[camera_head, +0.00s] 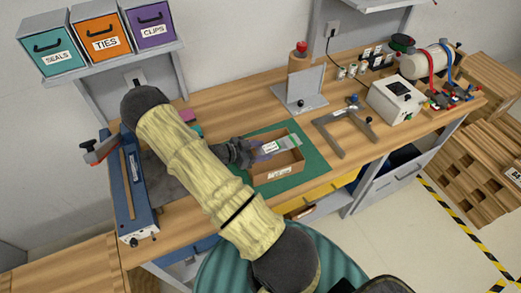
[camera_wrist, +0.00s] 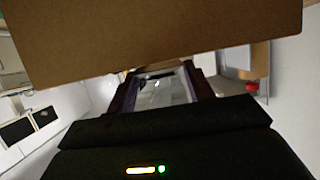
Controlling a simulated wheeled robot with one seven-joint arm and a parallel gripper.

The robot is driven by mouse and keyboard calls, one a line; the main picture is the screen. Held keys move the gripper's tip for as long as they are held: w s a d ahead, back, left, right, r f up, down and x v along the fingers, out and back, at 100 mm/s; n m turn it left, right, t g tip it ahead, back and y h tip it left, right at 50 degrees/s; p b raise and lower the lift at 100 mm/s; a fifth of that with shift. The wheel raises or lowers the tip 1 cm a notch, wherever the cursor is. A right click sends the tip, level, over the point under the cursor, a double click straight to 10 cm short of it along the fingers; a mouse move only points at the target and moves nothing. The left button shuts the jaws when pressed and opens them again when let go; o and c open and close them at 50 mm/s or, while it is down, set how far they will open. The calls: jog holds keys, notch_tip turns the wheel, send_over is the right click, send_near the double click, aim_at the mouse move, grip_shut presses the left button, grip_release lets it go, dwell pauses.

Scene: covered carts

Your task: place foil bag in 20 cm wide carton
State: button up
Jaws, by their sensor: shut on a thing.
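The carton (camera_head: 284,172) is a small open brown box on the green mat. The foil bag (camera_head: 270,148) is greyish with a white label, and shows at the carton's opening. I cannot tell whether it rests on the carton's floor. My gripper (camera_head: 252,152) reaches in from the left, at the carton's left side, and is shut on the bag. In the wrist view the bag (camera_wrist: 160,88) shows between the dark fingers of my gripper (camera_wrist: 163,78). A brown board-like panel (camera_wrist: 150,40) fills the top of that view.
The green mat (camera_head: 312,178) lies on the wooden bench. A blue sealer-like device (camera_head: 135,195) stands at left. A grey stand (camera_head: 300,90), a grey frame (camera_head: 345,125) and a white box-shaped device (camera_head: 395,100) are to the right. Labelled bins (camera_head: 100,40) sit on a shelf above.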

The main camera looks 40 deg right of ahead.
jog(key=shift+f, duration=0.35)
jog(key=o, duration=1)
jog(key=shift+r, duration=0.15)
jog(key=shift+r+p, duration=0.35)
jog(key=shift+r, duration=0.25)
jog(key=b+v, duration=0.1)
jog(key=v, duration=0.5)
jog(key=b+v, duration=0.2)
jog(key=v, duration=0.4)
jog(key=shift+f+b, duration=0.25)
jog(key=shift+b, duration=0.05)
jog(key=shift+w, duration=0.1)
